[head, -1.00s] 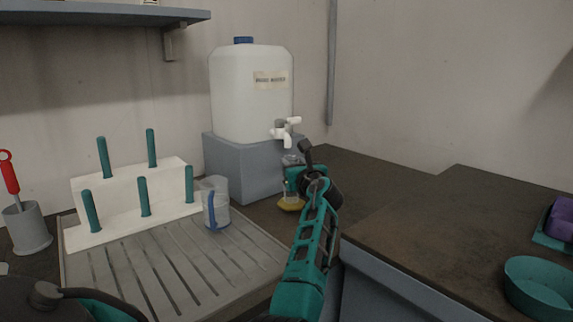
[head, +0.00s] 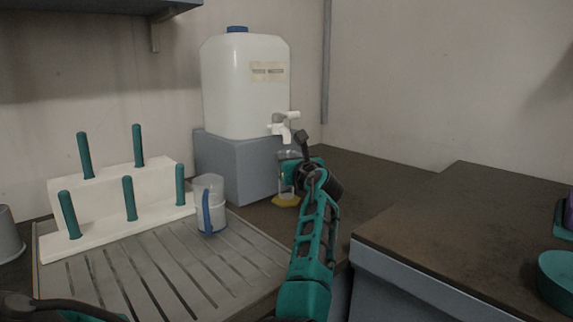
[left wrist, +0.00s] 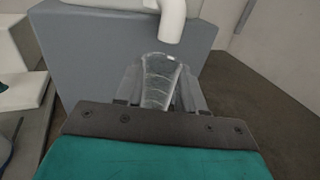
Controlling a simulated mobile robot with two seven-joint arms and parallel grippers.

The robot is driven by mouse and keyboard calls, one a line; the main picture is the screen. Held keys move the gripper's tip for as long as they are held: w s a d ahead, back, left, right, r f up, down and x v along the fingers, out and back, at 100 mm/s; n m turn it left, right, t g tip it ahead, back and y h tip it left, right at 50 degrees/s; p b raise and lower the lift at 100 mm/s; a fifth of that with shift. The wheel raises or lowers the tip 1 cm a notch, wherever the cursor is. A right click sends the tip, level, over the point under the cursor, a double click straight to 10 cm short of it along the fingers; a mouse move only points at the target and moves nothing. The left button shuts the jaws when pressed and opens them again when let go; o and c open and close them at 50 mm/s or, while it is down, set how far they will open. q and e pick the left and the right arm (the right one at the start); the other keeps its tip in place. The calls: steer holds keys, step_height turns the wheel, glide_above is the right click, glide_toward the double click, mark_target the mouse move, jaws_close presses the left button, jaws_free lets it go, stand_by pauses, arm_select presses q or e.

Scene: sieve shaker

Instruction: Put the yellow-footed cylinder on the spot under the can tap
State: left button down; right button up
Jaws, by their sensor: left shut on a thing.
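The clear cylinder (head: 287,181) stands upright with its yellow foot (head: 286,201) at the dark worktop, in front of the grey block. My left gripper (head: 291,173) is shut on the cylinder from the right. I cannot tell whether the foot touches the worktop. The white can (head: 243,90) with a blue cap stands on the block, and its tap (head: 284,128) hangs just above the cylinder. In the left wrist view the cylinder (left wrist: 160,80) is between the fingers, with the tap spout (left wrist: 172,20) just beyond its mouth. The spot is not visible. My right gripper is not in view.
The grey block (head: 235,170) is close behind the cylinder. A clear jug with a blue handle (head: 210,205) stands on the grooved drainboard (head: 165,265), by a white peg rack (head: 115,190). Clear worktop (head: 370,180) lies to the right. A teal bowl (head: 558,280) is at far right.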

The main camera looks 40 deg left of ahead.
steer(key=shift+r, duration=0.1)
arm_select(q)
steer(key=c, duration=0.6)
jaws_free()
steer(key=shift+c, duration=0.2)
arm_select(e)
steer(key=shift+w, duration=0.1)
arm_select(q)
steer(key=p+v, duration=0.3)
steer(key=v, duration=0.9)
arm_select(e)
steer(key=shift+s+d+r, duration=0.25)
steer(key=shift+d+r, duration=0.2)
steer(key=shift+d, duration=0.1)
arm_select(q)
steer(key=shift+s+d, duration=0.1)
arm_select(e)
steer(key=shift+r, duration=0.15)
